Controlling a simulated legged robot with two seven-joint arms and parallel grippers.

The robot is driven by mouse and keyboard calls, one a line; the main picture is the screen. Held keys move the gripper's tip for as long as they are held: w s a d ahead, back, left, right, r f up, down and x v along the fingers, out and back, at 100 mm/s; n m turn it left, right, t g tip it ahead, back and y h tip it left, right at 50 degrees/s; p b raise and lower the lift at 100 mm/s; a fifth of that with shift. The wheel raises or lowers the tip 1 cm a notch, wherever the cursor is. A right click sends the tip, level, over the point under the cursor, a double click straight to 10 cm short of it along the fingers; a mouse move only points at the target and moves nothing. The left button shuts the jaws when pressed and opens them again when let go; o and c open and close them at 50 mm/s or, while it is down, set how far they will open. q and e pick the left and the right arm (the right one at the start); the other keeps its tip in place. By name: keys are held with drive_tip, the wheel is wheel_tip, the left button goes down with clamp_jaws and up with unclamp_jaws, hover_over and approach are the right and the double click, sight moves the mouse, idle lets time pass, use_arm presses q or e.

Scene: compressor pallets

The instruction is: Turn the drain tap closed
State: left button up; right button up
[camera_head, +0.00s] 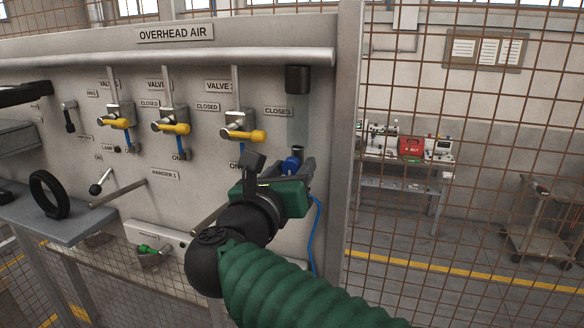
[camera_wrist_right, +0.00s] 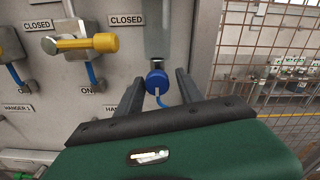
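The drain tap is a small blue knob (camera_head: 291,165) under the clear grey bowl (camera_head: 298,122) at the right end of the panel. In the right wrist view the blue knob (camera_wrist_right: 157,82) sits between the two grey fingers, with a gap on each side. My right gripper (camera_head: 288,172) is open around the tap and is not closed on it. Its fingers (camera_wrist_right: 160,76) point toward the panel. Part of the tap is hidden behind the gripper in the head view. I do not make out my left gripper in either view.
Yellow-handled valves (camera_head: 243,134) line the panel left of the tap, below a pipe (camera_head: 170,61). A metal post (camera_head: 346,150) and mesh fence stand close on the right. A thin blue hose (camera_head: 317,235) hangs below the tap. A shelf (camera_head: 95,222) holds a black ring (camera_head: 37,205).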

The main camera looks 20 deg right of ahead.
drive_tip(key=shift+a, duration=0.35)
clamp_jaws()
drive_tip(key=shift+d, duration=0.1)
